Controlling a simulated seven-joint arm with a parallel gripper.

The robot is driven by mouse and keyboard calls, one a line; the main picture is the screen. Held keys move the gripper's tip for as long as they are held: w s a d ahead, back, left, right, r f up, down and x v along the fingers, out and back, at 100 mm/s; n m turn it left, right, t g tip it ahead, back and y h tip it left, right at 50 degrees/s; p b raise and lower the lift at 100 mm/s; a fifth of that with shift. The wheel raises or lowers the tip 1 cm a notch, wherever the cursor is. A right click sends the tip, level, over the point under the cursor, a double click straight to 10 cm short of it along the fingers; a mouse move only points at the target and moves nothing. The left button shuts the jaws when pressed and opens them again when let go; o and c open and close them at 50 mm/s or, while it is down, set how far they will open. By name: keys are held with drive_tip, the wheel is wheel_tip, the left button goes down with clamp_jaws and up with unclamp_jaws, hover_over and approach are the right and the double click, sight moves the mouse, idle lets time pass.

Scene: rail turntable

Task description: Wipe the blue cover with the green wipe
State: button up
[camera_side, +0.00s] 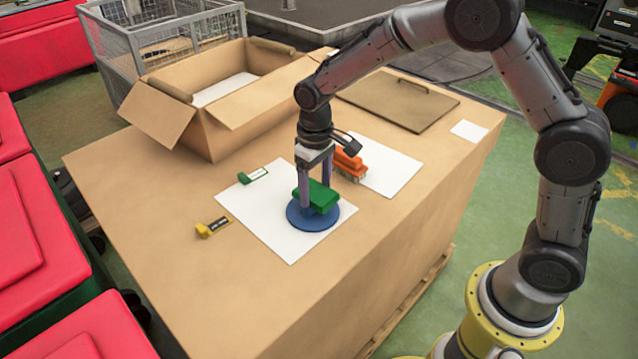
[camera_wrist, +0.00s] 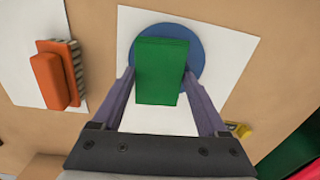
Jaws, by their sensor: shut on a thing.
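The blue cover (camera_side: 312,218) is a round disc lying on a white sheet (camera_side: 280,239). It also shows in the wrist view (camera_wrist: 194,50). The green wipe (camera_side: 320,196) is a rectangular block over the cover, and it covers the disc's middle in the wrist view (camera_wrist: 161,70). My gripper (camera_side: 317,195) points straight down over the cover, with its two fingers on either side of the green wipe. It is shut on the wipe. The wipe appears to rest on the cover, but I cannot tell whether they touch.
An orange brush (camera_side: 348,163) lies on a second white sheet (camera_side: 395,172) to the right. Green (camera_side: 255,175) and yellow (camera_side: 212,228) tagged pieces lie to the left. An open carton (camera_side: 215,110) and a brown panel with a handle (camera_side: 398,104) are behind. The front of the tabletop is clear.

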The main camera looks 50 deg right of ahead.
drive_tip(key=shift+s+a+f, duration=0.1)
drive_tip(key=shift+a, duration=1.65)
drive_tip(key=shift+d, duration=2.55)
drive_tip(key=shift+r, duration=4.2)
